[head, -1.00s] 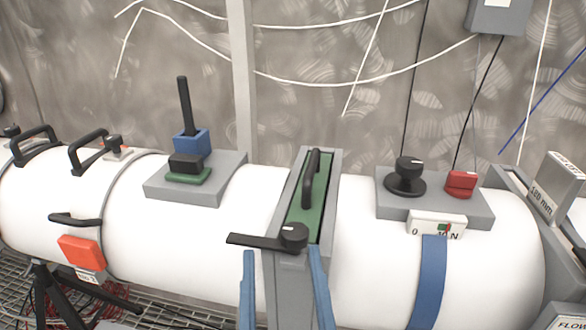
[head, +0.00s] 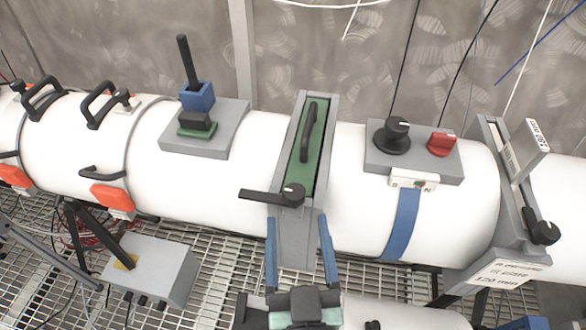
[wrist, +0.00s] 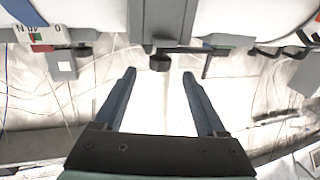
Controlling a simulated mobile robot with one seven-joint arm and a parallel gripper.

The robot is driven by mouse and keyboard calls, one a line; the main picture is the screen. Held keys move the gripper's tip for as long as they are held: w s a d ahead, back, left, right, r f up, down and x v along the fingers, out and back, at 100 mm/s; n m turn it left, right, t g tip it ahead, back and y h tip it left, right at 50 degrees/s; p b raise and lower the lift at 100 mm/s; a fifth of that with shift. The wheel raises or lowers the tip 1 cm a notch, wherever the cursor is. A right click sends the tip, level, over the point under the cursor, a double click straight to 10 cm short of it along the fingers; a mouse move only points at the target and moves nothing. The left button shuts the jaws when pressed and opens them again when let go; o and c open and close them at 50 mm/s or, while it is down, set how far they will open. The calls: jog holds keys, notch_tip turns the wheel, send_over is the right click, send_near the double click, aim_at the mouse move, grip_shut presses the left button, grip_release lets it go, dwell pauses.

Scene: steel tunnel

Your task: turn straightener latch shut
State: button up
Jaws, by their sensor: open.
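The straightener is a green panel (head: 318,150) with a black handle, set in an upright grey frame (head: 295,245) across the white tube. Its latch, a black lever with a round pivot (head: 292,194), sits at the frame's near end. The lever points left, across the frame's edge and over the tube. My gripper (head: 297,220) is open and empty, its two blue fingers just on the near side of the latch pivot, either side of the frame in the picture. In the wrist view, which is upside down, the pivot (wrist: 160,62) shows ahead between the open fingers, apart from them.
A grey plate with a blue block and black stick (head: 197,95) stands on the tube to the left. A plate with a black knob (head: 393,135) and red switch (head: 441,143) is to the right. Metal grating (head: 215,270) lies below.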

aim_at(294, 185)
jog(key=w+p, duration=0.2)
jog(key=w, duration=0.6)
jog(key=shift+r, duration=0.15)
jog(key=shift+w+p, duration=0.35)
jog(key=shift+w, duration=0.5)
grip_shut()
dwell(0.5)
